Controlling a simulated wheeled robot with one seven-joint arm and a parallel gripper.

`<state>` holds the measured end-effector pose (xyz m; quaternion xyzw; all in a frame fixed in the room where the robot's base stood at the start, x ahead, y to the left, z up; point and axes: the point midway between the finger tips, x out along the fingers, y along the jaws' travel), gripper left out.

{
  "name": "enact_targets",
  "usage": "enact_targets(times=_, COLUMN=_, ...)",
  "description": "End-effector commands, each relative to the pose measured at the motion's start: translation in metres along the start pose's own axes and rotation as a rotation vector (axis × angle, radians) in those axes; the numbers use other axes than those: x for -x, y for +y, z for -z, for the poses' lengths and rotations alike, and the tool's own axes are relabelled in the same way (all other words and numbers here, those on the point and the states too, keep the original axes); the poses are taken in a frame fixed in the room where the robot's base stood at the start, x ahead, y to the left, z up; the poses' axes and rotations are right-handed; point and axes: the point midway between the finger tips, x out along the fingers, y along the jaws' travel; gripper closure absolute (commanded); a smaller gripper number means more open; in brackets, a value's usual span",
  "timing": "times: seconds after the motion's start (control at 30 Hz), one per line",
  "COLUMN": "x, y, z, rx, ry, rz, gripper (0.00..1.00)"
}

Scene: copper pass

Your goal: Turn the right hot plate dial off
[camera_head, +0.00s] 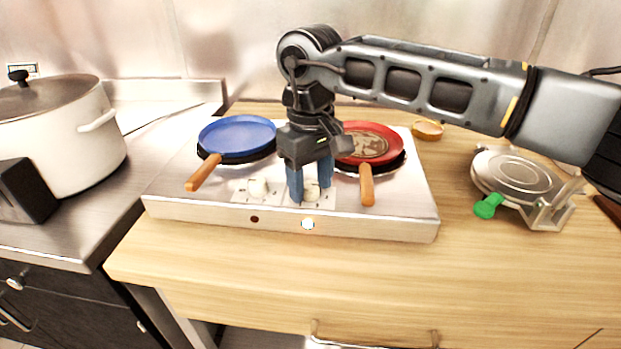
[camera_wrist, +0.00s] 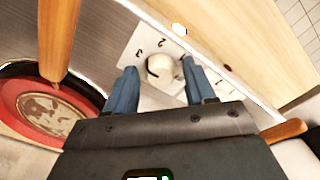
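The right hot plate dial (camera_head: 310,193) is a white knob on the front of the silver hot plate (camera_head: 390,222). In the wrist view the dial (camera_wrist: 160,68) shows between my two blue fingertips, with a small gap on each side. My gripper (camera_head: 309,182) points down over the dial and is open, with one finger to each side of it. The right indicator light (camera_head: 308,224) below the dial glows white. The left dial (camera_head: 258,187) stands to the left, and the left indicator light (camera_head: 255,220) is dark red.
A blue pan (camera_head: 237,133) and a red pan (camera_head: 371,140) sit on the hot plate. The red pan's wooden handle (camera_head: 367,185) reaches forward just right of my gripper. A white pot (camera_head: 60,130) stands left. A round press with a green handle (camera_head: 488,206) stands right.

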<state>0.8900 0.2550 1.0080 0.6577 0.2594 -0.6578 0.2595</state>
Motion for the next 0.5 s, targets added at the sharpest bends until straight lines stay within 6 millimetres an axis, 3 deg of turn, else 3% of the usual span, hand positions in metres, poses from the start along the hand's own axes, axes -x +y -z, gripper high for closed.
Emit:
enact_targets(times=0.07, x=0.0002, y=0.0000, z=0.0000, rx=0.000, ry=0.000, rz=0.000, gripper=0.54)
enact_targets(times=0.5, x=0.0003, y=0.0000, z=0.0000, rx=0.000, ry=0.000, rz=0.000, gripper=0.95)
